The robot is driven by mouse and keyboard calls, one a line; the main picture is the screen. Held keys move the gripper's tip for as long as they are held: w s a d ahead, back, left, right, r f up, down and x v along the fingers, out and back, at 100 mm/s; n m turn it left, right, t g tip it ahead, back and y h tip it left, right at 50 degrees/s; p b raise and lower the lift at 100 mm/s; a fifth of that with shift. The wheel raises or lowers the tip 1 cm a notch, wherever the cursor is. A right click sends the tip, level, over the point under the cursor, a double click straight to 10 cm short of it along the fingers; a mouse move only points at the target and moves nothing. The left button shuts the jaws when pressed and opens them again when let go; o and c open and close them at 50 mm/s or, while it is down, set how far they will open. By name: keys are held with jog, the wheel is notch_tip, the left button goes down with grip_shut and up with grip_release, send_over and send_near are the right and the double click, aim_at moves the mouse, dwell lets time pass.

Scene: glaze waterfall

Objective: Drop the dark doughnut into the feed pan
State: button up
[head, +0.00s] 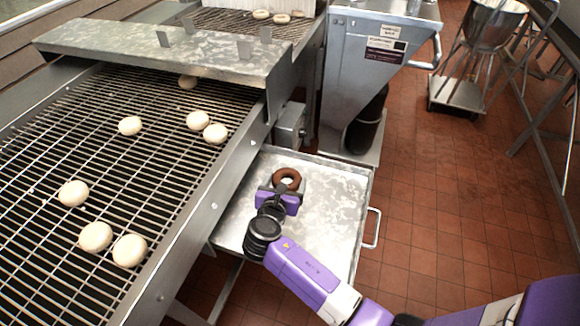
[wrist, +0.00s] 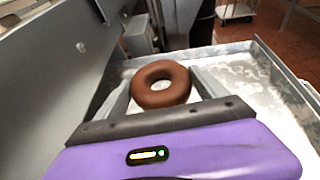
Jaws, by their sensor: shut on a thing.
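The dark doughnut (head: 286,179) is a brown ring held at the end of my gripper (head: 281,187). In the wrist view the doughnut (wrist: 161,84) sits between the two grey fingers of my gripper (wrist: 163,90), tilted toward the camera with its hole showing. My gripper is shut on it. The feed pan (head: 335,205) is a shallow grey metal tray with a raised rim and a side handle. In the head view the doughnut appears over the pan's upper left part. Its exact height above the pan floor is hard to tell.
A wire conveyor (head: 50,220) with several pale doughnuts runs along the left, its metal side rail (head: 200,215) beside the pan. A grey hopper machine (head: 370,70) stands behind the pan. A steel bowl on a stand (head: 490,25) is farther back. Tiled floor (head: 440,200) on the right is clear.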

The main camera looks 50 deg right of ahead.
jog(key=f+b, duration=0.4)
jog(key=b, duration=0.1)
jog(key=f+b, duration=0.2)
jog(key=b, duration=0.1)
jog(key=shift+w+d, duration=0.2)
jog(key=shift+d, duration=0.15)
jog(key=o, duration=1.3)
jog(key=shift+a, duration=0.1)
jog(key=p+v, duration=0.1)
jog(key=v, duration=0.6)
jog(key=shift+s+a, duration=0.2)
jog(key=shift+a, duration=0.05)
jog(key=shift+a+r, duration=0.1)
jog(key=shift+r, duration=0.05)
